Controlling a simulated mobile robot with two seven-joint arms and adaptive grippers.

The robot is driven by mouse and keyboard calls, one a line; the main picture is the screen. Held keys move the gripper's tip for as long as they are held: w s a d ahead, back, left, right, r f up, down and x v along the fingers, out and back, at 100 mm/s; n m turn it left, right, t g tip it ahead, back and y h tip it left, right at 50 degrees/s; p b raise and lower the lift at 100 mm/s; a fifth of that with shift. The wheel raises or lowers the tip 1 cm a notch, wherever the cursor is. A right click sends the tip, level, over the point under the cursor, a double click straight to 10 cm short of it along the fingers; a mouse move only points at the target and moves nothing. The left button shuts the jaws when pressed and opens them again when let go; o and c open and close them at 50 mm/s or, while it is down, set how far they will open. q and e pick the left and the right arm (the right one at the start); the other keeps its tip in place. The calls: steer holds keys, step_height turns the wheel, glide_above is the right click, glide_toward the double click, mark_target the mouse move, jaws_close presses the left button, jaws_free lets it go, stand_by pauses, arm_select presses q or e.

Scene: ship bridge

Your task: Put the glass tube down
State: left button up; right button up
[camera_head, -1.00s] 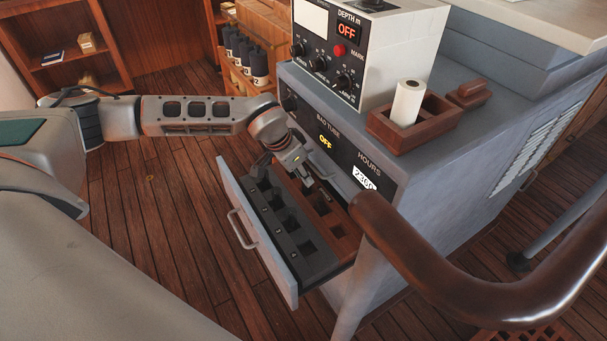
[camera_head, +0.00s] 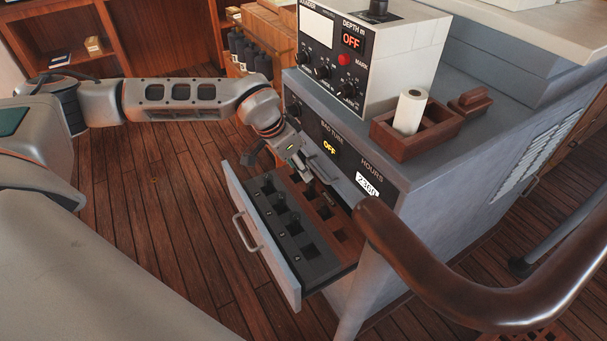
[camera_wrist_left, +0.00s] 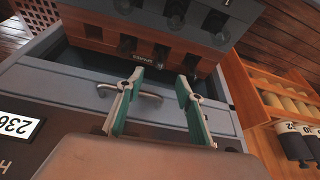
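I cannot make out the glass tube clearly in any view. The open drawer (camera_head: 265,253) holds a dark rack (camera_head: 310,268) with several square sockets and a brown wooden row (camera_head: 322,211) with holes beside it. In the left wrist view the wooden row (camera_wrist_left: 98,40) lies beyond the fingers; small dark or glassy shapes sit at its holes, too unclear to name. My left gripper (camera_head: 317,180) is above the wooden row, near the cabinet face. In the left wrist view its green-padded fingers (camera_wrist_left: 158,84) are apart, with nothing visible between them. My right gripper is out of view.
The grey cabinet (camera_head: 440,165) stands behind the drawer and carries the depth instrument (camera_head: 400,60). A wooden box with a white roll (camera_head: 410,110) sits on top. A curved brown rail (camera_head: 450,275) crosses the right foreground. Dark bottles (camera_head: 250,55) stand behind the arm.

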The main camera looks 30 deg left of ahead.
arm_select(q)
steer(key=v, duration=0.5)
steer(key=shift+p, duration=0.35)
steer(key=shift+f, duration=0.1)
